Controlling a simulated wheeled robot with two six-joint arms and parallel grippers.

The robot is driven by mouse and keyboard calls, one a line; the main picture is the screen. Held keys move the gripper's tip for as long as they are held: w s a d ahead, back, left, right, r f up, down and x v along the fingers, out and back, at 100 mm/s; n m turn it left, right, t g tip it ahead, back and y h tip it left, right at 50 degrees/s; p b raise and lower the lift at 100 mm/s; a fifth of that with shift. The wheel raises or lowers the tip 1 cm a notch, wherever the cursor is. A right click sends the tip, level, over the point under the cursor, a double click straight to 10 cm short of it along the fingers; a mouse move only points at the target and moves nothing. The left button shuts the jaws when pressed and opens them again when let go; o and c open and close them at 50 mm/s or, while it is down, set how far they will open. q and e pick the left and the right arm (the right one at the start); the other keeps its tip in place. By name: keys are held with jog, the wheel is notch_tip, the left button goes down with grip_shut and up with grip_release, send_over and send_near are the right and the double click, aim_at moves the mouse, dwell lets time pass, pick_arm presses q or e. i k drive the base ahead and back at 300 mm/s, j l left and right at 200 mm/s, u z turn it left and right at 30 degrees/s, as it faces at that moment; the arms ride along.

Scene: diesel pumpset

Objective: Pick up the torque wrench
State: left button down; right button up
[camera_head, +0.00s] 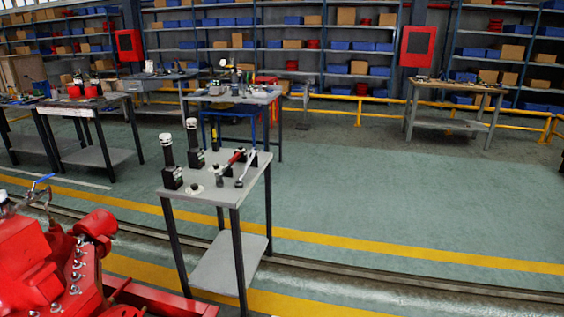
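A small grey table (200,198) stands near the middle of the view. On its top lies a tool with a red section (236,157), which looks like the torque wrench; it lies at a slant. A thin silver wrench-like tool (246,168) lies just to its right, with its ends by small dark pieces. They are too small for me to tell details or whether they touch. Neither of my grippers is in view.
Two black posts with white caps stand on the same table, one at its left (171,165) and one behind (194,145). A red engine (50,265) fills the lower left. Green floor (370,195) is clear to the right. Other workbenches (455,85) stand farther back.

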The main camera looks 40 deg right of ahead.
aim_at(219, 175)
jog(key=z, duration=1.05)
jog(key=k+j+u, duration=0.1)
jog(key=u, duration=0.3)
jog(key=j+u, duration=0.35)
jog(key=k+j+u, duration=0.1)
jog(key=j+u, duration=0.3)
jog(key=l+z, duration=0.1)
jog(key=z, duration=1.2)
jog(key=i+l, duration=0.15)
jog(key=i, duration=0.5)
jog(key=i+l, duration=0.1)
jog(key=i, duration=0.55)
jog(key=i+l, duration=0.15)
jog(key=i, duration=0.45)
